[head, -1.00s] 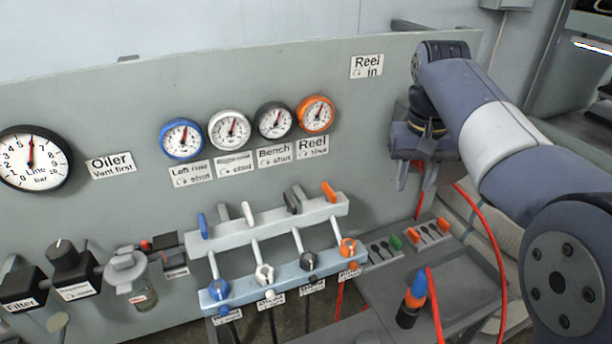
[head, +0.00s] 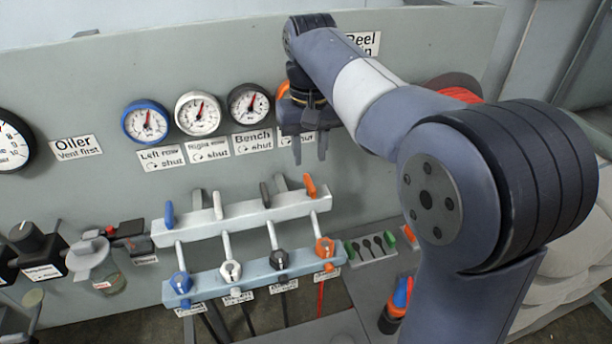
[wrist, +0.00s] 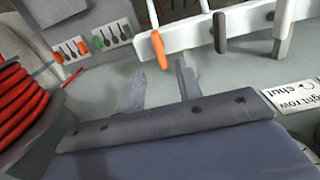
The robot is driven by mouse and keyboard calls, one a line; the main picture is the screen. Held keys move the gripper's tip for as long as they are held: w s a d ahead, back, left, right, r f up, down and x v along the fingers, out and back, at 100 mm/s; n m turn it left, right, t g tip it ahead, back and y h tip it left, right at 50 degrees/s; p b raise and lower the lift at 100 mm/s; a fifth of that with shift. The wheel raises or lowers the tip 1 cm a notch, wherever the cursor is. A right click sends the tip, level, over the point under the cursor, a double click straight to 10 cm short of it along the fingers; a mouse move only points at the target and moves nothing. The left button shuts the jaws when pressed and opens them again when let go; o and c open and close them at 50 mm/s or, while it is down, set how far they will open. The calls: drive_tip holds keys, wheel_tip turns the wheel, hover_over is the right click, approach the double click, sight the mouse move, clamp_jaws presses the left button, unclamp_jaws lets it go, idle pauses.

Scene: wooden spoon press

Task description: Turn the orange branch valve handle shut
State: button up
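The orange valve handle (head: 310,186) is a small lever at the right end of the upper pale manifold bar (head: 250,221), pointing up and slightly tilted. In the wrist view the orange handle (wrist: 159,50) lies just beyond my fingertips, roughly in line with the gap between them. My gripper (head: 310,154) is open and empty, above the handle and apart from it. Its two fingers (wrist: 160,82) show spread in the wrist view. My gripper and arm hide most of the orange gauge (head: 283,90) and part of its label.
Blue (head: 169,214), white (head: 217,205) and dark (head: 265,194) levers stand left of the orange one. A lower bar (head: 205,287) carries coloured fittings, including an orange one (head: 325,247). A red hose reel (wrist: 22,105) is close on the left in the wrist view.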

sight(310, 182)
wheel_tip(310, 182, down, 7)
idle(0.3)
drive_tip(key=shift+c, duration=0.5)
clamp_jaws()
